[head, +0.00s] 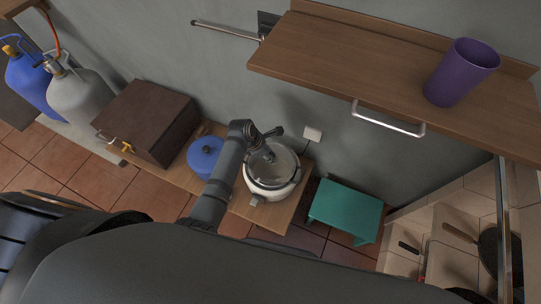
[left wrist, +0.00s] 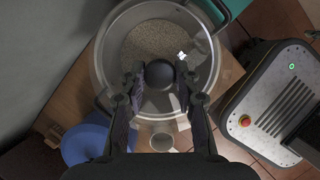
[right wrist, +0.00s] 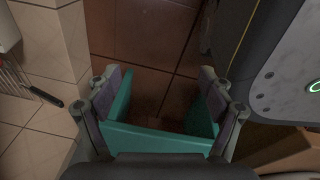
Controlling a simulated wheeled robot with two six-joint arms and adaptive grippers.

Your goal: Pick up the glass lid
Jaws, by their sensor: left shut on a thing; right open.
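The round glass lid (head: 276,164) is over the white pot (head: 270,192) on the low wooden bench. It is see-through with a dark round knob, and it fills the upper middle of the left wrist view (left wrist: 118,62). My left gripper (left wrist: 159,76) is shut on the knob (left wrist: 159,73), one finger on each side. Grainy contents show through the glass. I cannot tell whether the lid touches the pot's rim. My right gripper (right wrist: 152,78) is open and empty, above the teal stool (right wrist: 150,138); it does not show in the head view.
A blue pot (head: 204,155) stands left of the white pot, beside a dark brown box (head: 150,118). The teal stool also shows at the right in the head view (head: 345,207). A wooden shelf (head: 330,65) with a purple cup (head: 461,72) hangs above.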

